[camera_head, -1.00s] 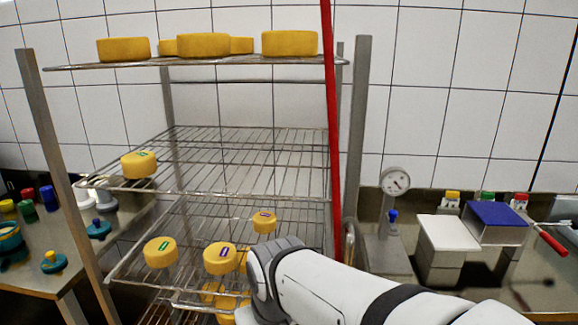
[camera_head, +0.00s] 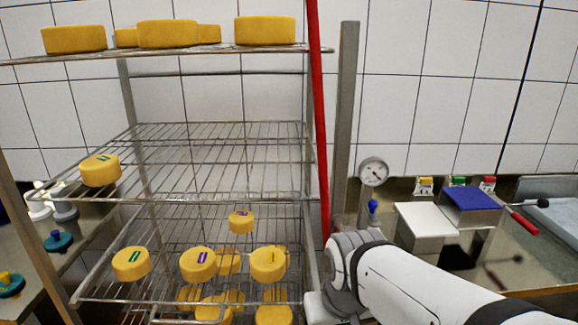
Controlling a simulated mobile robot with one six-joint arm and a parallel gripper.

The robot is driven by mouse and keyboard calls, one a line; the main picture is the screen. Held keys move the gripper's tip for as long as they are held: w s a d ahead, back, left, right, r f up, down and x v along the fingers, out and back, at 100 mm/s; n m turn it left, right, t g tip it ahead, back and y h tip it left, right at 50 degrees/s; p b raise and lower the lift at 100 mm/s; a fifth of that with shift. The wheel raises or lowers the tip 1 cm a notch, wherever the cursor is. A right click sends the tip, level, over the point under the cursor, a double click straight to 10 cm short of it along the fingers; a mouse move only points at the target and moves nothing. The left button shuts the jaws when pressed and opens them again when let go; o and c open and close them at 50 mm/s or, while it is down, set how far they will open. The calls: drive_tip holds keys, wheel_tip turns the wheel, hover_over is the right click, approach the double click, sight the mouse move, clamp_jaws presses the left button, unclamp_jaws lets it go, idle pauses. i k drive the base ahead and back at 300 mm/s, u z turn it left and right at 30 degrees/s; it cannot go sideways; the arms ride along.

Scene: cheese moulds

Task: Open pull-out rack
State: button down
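The rack is a metal frame with several wire shelves. The upper wire shelf (camera_head: 225,165) has one yellow cheese (camera_head: 100,170) at its front left. The wire shelf below it (camera_head: 95,287) carries several yellow cheeses, among them one with a green mark (camera_head: 131,263) and one with a purple mark (camera_head: 198,264). More cheeses show through its wires lower down. My white and grey arm reaches in from the lower right, and its wrist is at the right front of this lower shelf. My gripper is out of view; whether it touches the rack cannot be told.
A top shelf (camera_head: 190,51) holds large cheese wheels. A red pole (camera_head: 319,130) stands at the rack's right side, by a grey post (camera_head: 345,110). Right of it are a gauge (camera_head: 373,172), a white block (camera_head: 425,219) and a blue-topped box (camera_head: 470,199) on a counter.

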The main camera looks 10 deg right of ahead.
sight(223, 306)
drive_tip(key=z, duration=1)
drive_tip(key=k, duration=1.65)
drive_tip(key=u, duration=0.65)
drive_tip(key=i, duration=1)
drive_tip(key=u, duration=0.1)
